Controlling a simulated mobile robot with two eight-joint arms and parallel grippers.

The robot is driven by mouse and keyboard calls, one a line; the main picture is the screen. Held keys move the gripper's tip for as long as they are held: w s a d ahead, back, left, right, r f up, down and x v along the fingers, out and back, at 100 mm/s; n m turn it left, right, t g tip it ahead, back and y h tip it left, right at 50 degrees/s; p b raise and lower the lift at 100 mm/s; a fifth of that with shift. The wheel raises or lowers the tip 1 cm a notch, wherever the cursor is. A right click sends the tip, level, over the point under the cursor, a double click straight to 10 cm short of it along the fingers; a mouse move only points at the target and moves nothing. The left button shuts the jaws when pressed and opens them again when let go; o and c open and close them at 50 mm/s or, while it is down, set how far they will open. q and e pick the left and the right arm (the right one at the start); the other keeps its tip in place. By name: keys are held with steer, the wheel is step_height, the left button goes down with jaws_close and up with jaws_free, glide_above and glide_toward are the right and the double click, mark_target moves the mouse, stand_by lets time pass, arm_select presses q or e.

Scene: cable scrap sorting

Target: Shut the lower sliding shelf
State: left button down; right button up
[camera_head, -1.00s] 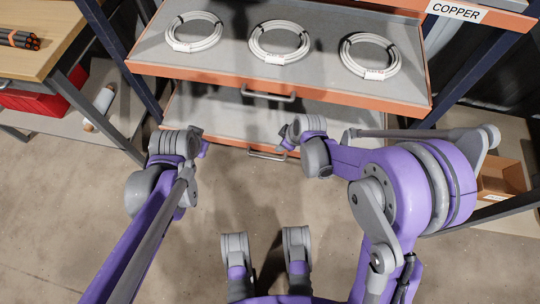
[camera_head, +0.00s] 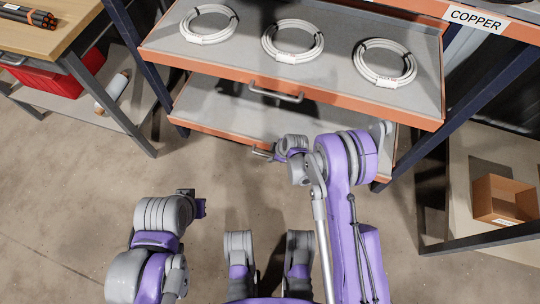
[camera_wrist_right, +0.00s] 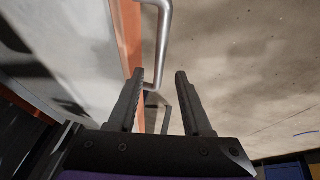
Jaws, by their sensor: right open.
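The lower sliding shelf (camera_head: 205,130) is a grey tray with an orange front edge, pulled out beneath the upper shelf in the head view. Its silver handle (camera_head: 260,153) is partly hidden by my right gripper (camera_head: 277,152). In the right wrist view, my right gripper (camera_wrist_right: 160,78) is open, its dark fingers on either side of the line of the silver handle (camera_wrist_right: 164,28). The handle's near end shows between the fingers, beside the orange front (camera_wrist_right: 130,35); I cannot tell if they touch. My left gripper (camera_head: 200,207) is low at the left, away from the shelf, its fingers not clear.
The upper shelf (camera_head: 350,108) holds three white cable coils and has its own handle (camera_head: 275,95). A wooden table (camera_head: 60,30) stands at left, with a red box (camera_head: 40,82) below. A cardboard box (camera_head: 503,200) sits at right. The floor before the shelves is open.

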mark_target(269, 156)
steer(key=shift+b+x, duration=0.35)
steer(key=shift+x, duration=1.6)
jaws_close()
